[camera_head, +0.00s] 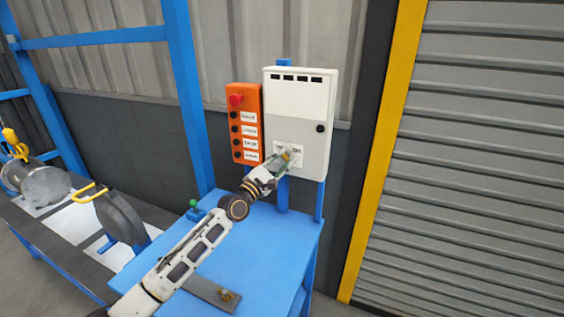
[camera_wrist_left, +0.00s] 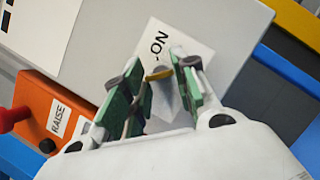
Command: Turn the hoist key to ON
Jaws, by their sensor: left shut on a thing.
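The hoist key (camera_wrist_left: 158,74) has a yellow edge and sits at a white label (camera_wrist_left: 172,40) marked ON, on the light grey control cabinet (camera_head: 315,105). My left gripper (camera_head: 283,160) reaches up to the lower front of this cabinet. In the left wrist view its green-padded fingers stand on either side of the key and are shut on it. The fingers hide part of the label and key, so I cannot tell exactly which way the key points. My right gripper is not in view.
An orange button box (camera_head: 247,130) with a red knob hangs left of the cabinet. A blue table (camera_head: 262,245) stands below my left arm. A bench with metal parts (camera_head: 120,220) is at the left. A roller shutter (camera_head: 480,150) fills the right.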

